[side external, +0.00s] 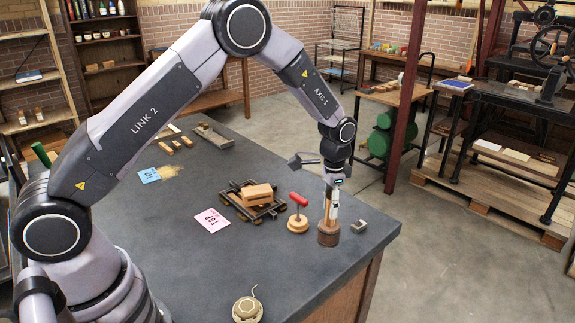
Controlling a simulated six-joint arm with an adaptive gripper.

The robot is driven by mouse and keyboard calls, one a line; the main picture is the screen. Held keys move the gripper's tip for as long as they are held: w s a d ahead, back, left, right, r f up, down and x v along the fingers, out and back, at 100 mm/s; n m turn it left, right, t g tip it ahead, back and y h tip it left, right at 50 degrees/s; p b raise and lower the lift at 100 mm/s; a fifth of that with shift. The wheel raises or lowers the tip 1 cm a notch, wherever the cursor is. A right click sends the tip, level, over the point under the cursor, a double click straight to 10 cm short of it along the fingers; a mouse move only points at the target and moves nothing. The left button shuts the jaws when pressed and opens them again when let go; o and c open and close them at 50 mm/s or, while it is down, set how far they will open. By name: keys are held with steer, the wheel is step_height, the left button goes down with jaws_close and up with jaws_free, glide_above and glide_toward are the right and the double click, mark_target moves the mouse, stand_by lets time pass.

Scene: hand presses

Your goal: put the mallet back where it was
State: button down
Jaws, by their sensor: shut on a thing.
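The mallet (328,234) appears to be the brown wooden piece with a round head at the bottom and a thin handle rising from it. It is upright near the right edge of the dark table (215,268). My gripper (331,208) points down over it and is shut on the handle. The fingers partly hide the handle. I cannot tell whether the head rests on the tabletop or is slightly above it.
A red roller-like tool (298,197) stands on a round wooden base (298,225) just left of the mallet. A small grey metal block (359,226) lies to its right. A dark frame with wooden blocks (257,192) and a pink card (212,221) lie further left. The front tabletop is mostly clear.

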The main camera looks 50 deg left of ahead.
mark_target(334, 221)
steer(key=shift+w+d+f, duration=0.1)
steer(key=shift+w+f, duration=0.65)
steer(key=shift+f, duration=1.65)
steer(key=shift+f, duration=0.15)
steer(key=c, duration=0.9)
jaws_free()
steer(key=shift+o, duration=0.2)
